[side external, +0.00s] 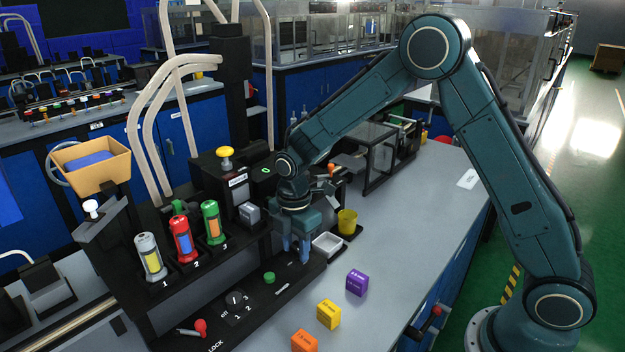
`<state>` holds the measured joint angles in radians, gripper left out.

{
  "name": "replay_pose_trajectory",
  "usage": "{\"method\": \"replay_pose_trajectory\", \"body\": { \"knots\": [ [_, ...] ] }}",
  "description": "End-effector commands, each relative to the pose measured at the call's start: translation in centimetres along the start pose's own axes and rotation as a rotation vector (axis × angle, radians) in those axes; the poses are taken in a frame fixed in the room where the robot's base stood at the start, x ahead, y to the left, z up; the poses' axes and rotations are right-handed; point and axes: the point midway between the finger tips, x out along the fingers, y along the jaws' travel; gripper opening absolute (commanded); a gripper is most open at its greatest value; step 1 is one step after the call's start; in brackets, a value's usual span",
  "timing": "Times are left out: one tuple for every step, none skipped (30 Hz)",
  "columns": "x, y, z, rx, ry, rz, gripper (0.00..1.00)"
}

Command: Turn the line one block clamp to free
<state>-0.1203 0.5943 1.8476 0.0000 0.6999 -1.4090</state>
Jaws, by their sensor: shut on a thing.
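My gripper (297,250) points down over the right part of the black console (225,312), left of a small white tray (328,245). I cannot tell for sure which part is the line one block clamp. Three canisters stand in a row on the console: a grey one (149,256) marked 1, a red one (183,236) marked 2 and a green one (213,223) marked 3. A dial (235,299) and a red-ended lever (199,328) by the word LOCK are near the front.
A green button (268,278) and a small pale lever (282,289) lie close below my gripper. Purple (357,282), yellow (328,314) and orange (304,342) blocks stand on the grey bench (405,245). A yellow cup (347,222) is behind the tray.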

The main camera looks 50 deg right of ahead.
Motion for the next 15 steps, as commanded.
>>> {"method": "replay_pose_trajectory", "body": {
  "knots": [
    [-0.06, 0.02, 0.0, 0.016, 0.0, 0.0, 0.14],
    [-0.06, 0.02, 0.0, 0.027, 0.0, 0.0, 0.14],
    [-0.07, 0.03, 0.0, 0.046, 0.0, 0.0, 0.14],
    [-0.07, 0.04, 0.0, 0.06, 0.0, 0.0, 0.14],
    [-0.07, 0.05, 0.0, 0.077, 0.0, 0.0, 0.14],
    [-0.07, 0.06, 0.0, 0.101, 0.0, 0.0, 0.14],
    [-0.07, 0.06, 0.0, 0.12, 0.0, 0.0, 0.14],
    [-0.08, 0.08, 0.0, 0.142, 0.0, 0.0, 0.14],
    [-0.08, 0.09, 0.0, 0.171, 0.0, 0.0, 0.14],
    [-0.08, 0.1, 0.01, 0.194, 0.0, 0.0, 0.14],
    [-0.08, 0.11, 0.01, 0.218, 0.0, 0.0, 0.14],
    [-0.09, 0.13, 0.01, 0.252, 0.0, 0.0, 0.14],
    [-0.09, 0.14, 0.01, 0.279, 0.0, 0.0, 0.14],
    [-0.09, 0.15, 0.02, 0.306, 0.0, 0.0, 0.14],
    [-0.09, 0.17, 0.02, 0.343, 0.0, 0.0, 0.14]
  ]
}}
